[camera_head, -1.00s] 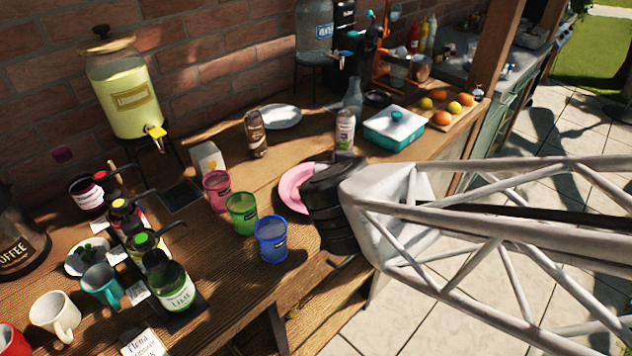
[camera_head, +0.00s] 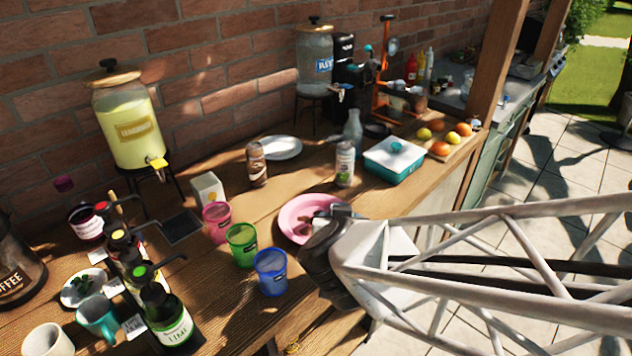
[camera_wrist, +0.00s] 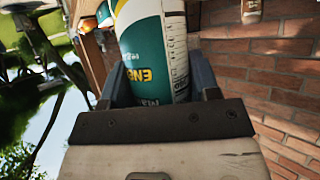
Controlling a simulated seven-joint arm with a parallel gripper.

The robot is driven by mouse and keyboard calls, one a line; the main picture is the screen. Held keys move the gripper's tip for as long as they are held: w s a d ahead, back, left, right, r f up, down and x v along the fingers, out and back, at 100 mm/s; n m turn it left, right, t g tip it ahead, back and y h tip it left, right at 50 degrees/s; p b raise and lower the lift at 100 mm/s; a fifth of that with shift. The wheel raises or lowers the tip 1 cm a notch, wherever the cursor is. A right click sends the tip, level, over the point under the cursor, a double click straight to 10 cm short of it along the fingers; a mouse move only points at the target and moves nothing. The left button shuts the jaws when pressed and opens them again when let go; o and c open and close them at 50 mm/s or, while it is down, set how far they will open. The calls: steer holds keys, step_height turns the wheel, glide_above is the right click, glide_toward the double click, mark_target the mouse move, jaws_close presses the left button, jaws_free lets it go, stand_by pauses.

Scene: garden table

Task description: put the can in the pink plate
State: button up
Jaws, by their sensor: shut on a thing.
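The pink plate (camera_head: 293,216) lies on the wooden table, partly covered by my gripper in the head view. My gripper (camera_head: 328,228) is at the plate's right, near edge, with its dark fingers toward the plate. In the wrist view, my gripper (camera_wrist: 160,85) is shut on a teal and white can (camera_wrist: 148,45) with large lettering. The can sits between the two fingers, and its upper part leaves the picture. In the head view the held can is mostly or wholly hidden by my gripper. I cannot tell whether it touches the plate.
Blue (camera_head: 271,272), green (camera_head: 241,246) and pink (camera_head: 217,222) cups stand left of the plate. A brown container (camera_head: 256,165), a white-labelled container (camera_head: 345,165) and a teal-and-white box (camera_head: 394,162) stand behind. A white plate (camera_head: 281,148) lies farther back.

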steer(key=w+a, duration=0.2)
steer(key=w, duration=0.5)
steer(key=w+a+f, duration=0.1)
steer(key=w+a, duration=0.1)
steer(key=w, duration=0.6)
steer(key=shift+a+f, duration=0.2)
steer(key=shift+a, duration=0.05)
steer(key=shift+f, duration=0.1)
steer(key=shift+f, duration=1.65)
steer(key=shift+f, duration=0.15)
steer(key=o, duration=1.1)
steer(key=shift+c, duration=0.2)
steer(key=v, duration=1.2)
